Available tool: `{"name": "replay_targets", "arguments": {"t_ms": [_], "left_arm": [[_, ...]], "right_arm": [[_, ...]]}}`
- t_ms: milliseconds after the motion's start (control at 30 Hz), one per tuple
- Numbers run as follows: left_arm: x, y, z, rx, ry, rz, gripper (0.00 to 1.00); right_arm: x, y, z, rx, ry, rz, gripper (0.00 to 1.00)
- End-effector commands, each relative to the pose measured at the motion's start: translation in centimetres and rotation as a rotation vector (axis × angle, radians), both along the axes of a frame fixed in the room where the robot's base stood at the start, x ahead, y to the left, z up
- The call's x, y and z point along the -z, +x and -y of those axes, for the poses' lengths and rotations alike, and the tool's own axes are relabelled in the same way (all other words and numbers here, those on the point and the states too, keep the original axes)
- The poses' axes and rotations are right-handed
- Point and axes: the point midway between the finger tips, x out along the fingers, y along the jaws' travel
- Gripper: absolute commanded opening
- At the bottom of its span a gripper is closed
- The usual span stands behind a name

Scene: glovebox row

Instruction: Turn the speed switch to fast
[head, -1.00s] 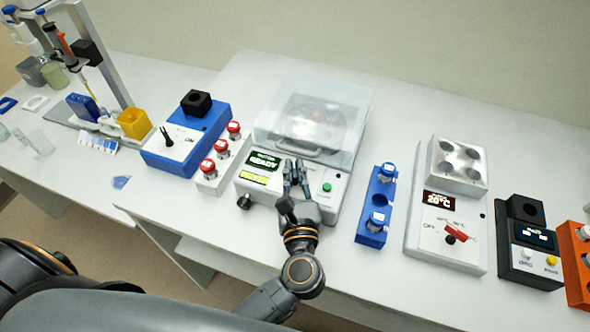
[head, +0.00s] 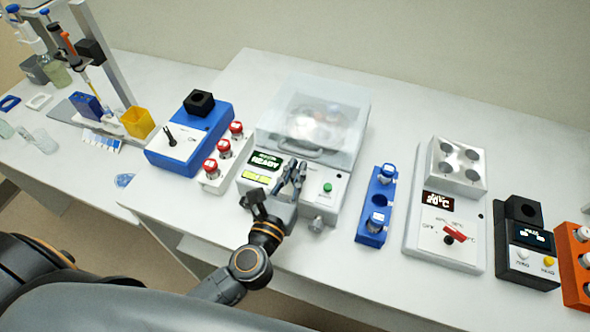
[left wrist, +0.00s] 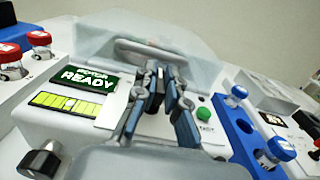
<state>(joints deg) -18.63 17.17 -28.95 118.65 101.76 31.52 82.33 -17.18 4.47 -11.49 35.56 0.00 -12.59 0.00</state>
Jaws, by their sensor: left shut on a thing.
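The white centrifuge-like machine (head: 255,190) stands mid-table with a clear lid; its screen (head: 265,160) reads READY. My left gripper (head: 294,168) is over its front panel, right of the screen, with fingers close together. In the left wrist view the fingers (left wrist: 160,82) cover the middle of a pale label plate (left wrist: 112,112), with small lettering showing at their right. The gripper is shut on a small part there, apparently the speed switch, which the fingers hide, so its position cannot be read. A green button (head: 327,188) sits to the right. My right gripper is out of view.
A rack of red-capped vials (head: 222,160) and a blue device (head: 200,140) with a black lever stand left. A blue vial rack (head: 376,205) and a white heater (head: 440,230) with a red knob stand right. A clear lid (head: 320,100) rises behind the gripper.

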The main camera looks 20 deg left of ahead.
Motion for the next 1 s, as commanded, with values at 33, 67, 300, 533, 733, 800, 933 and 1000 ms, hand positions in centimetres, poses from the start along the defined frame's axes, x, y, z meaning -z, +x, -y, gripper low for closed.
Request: {"name": "replay_targets", "arguments": {"t_ms": [33, 67, 300, 533, 733, 800, 933, 1000], "left_arm": [[0.0, 0.0, 0.0, 0.001, 0.0, -0.001, 0.0], [0.0, 0.0, 0.0, 0.001, 0.0, -0.001, 0.0], [0.0, 0.0, 0.0, 0.0, 0.0, -0.001, 0.21], [0.0, 0.0, 0.0, 0.0, 0.0, 0.0, 0.21], [0.2, -1.4, 0.0, 0.0, 0.0, -0.004, 0.21], [0.2, -2.6, -0.1, 0.0, 0.0, -0.005, 0.21], [0.3, -5.5, -0.1, 0.002, 0.002, -0.007, 0.21], [0.2, -7.0, -0.2, 0.001, 0.002, -0.007, 0.21]], "right_arm": [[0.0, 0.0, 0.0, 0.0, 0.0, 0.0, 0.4], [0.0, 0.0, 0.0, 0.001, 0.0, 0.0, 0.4], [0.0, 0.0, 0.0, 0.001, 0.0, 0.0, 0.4], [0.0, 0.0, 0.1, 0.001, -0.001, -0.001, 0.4], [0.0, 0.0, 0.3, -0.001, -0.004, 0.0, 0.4], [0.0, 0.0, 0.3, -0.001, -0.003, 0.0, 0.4], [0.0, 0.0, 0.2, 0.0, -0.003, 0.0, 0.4], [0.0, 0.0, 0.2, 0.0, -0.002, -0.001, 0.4]]}}
